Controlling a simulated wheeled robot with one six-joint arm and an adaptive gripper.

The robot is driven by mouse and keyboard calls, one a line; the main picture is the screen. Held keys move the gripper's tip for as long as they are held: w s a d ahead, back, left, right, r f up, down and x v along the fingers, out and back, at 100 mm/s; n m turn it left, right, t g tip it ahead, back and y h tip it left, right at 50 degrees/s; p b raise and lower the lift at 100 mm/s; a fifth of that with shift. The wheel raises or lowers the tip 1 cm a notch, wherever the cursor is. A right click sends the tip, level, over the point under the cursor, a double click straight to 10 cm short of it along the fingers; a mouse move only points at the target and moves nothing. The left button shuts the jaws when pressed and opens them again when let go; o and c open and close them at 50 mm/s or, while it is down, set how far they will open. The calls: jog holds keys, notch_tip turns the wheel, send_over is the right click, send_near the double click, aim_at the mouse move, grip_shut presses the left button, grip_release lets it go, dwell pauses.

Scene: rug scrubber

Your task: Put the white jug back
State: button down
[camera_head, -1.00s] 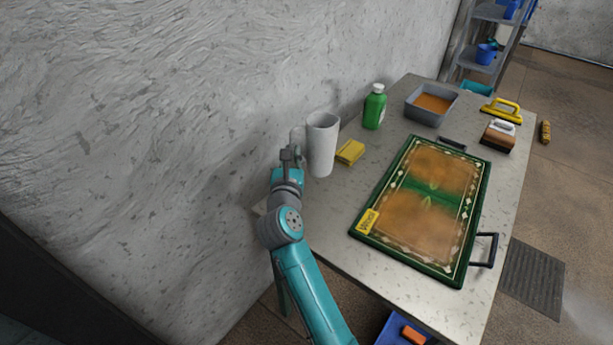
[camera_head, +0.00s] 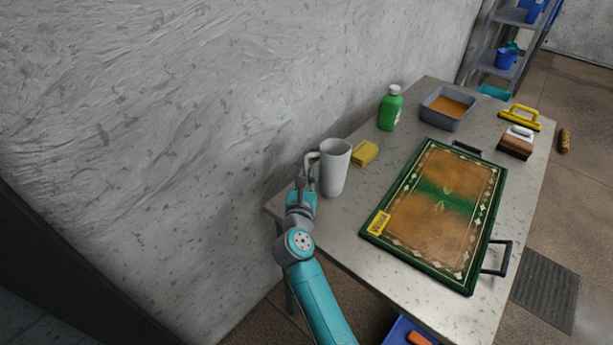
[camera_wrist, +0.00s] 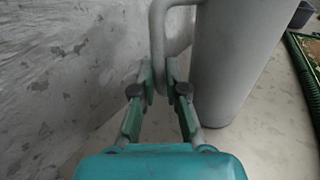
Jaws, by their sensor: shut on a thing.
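The white jug (camera_head: 335,170) is upright at the near left end of the table (camera_head: 345,228), close to the wall. Its handle is on its left side, towards my gripper (camera_head: 309,184). In the wrist view my gripper (camera_wrist: 161,85) has its two fingers around the lower part of the jug's handle. The body of the jug (camera_wrist: 228,62) rises just to the right of the fingers. I cannot clearly tell whether the jug's base touches the tabletop.
A yellow sponge (camera_head: 365,153) lies just behind the jug. A green bottle (camera_head: 390,108) and a grey basin of brown liquid (camera_head: 446,108) stand further back. A green-bordered rug board (camera_head: 440,212) covers the table's middle. The wall (camera_head: 190,120) is close on the left.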

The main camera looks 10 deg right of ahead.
jog(key=shift+f, duration=0.1)
jog(key=c, duration=1.2)
grip_release()
jog(key=shift+s, duration=0.15)
jog(key=v, duration=1.1)
jog(key=shift+s+a, duration=0.15)
jog(key=shift+s, duration=0.2)
